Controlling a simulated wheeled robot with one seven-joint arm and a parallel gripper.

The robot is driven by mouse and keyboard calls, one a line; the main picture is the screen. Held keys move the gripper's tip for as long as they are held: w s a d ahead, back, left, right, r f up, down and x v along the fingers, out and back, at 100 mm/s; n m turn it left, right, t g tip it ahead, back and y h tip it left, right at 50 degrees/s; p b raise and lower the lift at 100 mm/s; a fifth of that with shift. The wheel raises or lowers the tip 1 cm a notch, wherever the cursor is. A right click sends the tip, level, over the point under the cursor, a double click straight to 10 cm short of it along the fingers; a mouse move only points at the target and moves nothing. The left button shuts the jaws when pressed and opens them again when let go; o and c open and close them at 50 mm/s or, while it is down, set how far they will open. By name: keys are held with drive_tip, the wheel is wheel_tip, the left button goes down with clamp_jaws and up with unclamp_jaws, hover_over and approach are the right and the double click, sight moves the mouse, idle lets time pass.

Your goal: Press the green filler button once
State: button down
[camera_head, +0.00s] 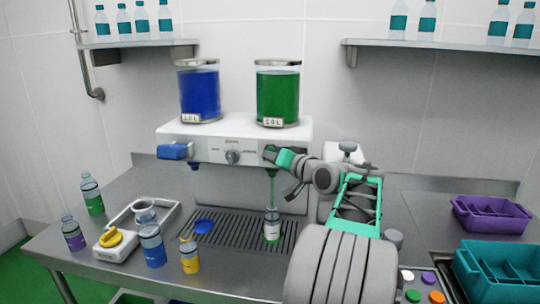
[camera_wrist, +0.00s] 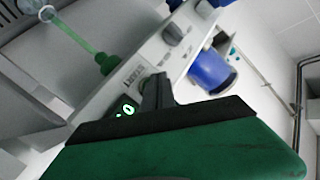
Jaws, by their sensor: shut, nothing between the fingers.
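The filler is a white machine (camera_head: 240,128) with a blue tank (camera_head: 199,92) and a green tank (camera_head: 278,95) on top. My gripper (camera_head: 270,154) is shut and empty at the right of its front, at the green side. It hides the green button there, and contact cannot be made out. In the wrist view my closed fingers (camera_wrist: 156,90) reach to the machine's front. A green stream (camera_head: 271,190) runs from the green nozzle (camera_wrist: 107,63) into a bottle (camera_head: 272,228) on the drip grate; the stream also shows in the wrist view (camera_wrist: 75,36).
A blue button (camera_head: 172,151) and a grey knob (camera_head: 232,157) are on the machine's front. Purple (camera_head: 490,216) and teal (camera_head: 495,270) crates are right. Shelves hold bottles above.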

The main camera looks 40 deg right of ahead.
drive_tip(key=shift+s+a, duration=0.1)
drive_tip(key=s+a+b, duration=0.1)
drive_tip(key=a, duration=0.1)
drive_tip(key=s+a+b, duration=0.2)
idle(0.6)
idle(0.5)
